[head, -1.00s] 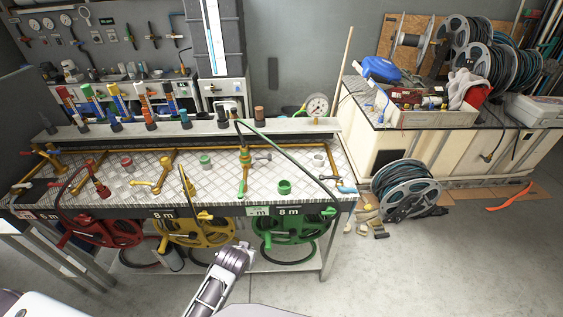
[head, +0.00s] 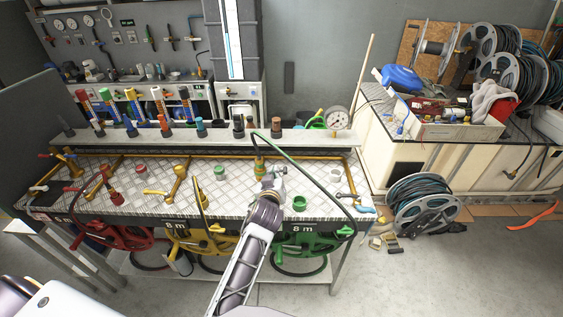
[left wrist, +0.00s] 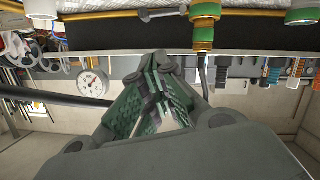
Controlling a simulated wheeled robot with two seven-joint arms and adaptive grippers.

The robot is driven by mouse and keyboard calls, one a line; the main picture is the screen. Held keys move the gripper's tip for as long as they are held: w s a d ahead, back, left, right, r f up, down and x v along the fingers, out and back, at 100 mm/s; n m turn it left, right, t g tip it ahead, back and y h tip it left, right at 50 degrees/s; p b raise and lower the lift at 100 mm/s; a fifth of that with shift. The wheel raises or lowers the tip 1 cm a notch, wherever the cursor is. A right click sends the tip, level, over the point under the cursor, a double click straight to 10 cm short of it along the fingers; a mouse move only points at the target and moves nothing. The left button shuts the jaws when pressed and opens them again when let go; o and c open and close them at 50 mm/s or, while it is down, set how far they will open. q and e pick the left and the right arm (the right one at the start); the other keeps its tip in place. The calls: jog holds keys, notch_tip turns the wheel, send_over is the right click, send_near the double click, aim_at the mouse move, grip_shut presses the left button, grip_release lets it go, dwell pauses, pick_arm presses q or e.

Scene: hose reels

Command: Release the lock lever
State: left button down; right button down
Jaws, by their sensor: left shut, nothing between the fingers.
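Three hose reels hang under the bench front: red (head: 112,238), yellow (head: 205,240) and green (head: 318,243). I cannot tell which part is the lock lever. My left gripper (head: 277,176) is above the bench top, by the brass and green fitting (head: 260,168), and its arm hides part of the yellow and green reels. The left wrist view looks inverted; there the fingers (left wrist: 160,62) meet at their tips, shut and empty. The fitting (left wrist: 205,38) shows apart from them. My right gripper is not in view.
A green cup (head: 300,203) and a wrench (head: 350,198) are on the bench top. A dark hose arches over its right part. A rear shelf carries a gauge (head: 338,121) and several coloured nozzles. A loose reel (head: 425,205) stands on the floor at right.

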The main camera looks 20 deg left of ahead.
pick_arm(q)
jog(key=shift+d+f+p+x, duration=0.25)
jog(key=shift+f+p+x, duration=0.1)
jog(key=shift+x, duration=1.5)
jog(key=shift+d+f+p+x, duration=0.3)
jog(key=shift+p+x, duration=0.1)
jog(key=shift+x, duration=1.5)
jog(key=shift+d+f+p+x, duration=0.25)
jog(key=shift+f+p+x, duration=0.1)
jog(key=shift+x, duration=1.5)
jog(key=shift+s, duration=0.1)
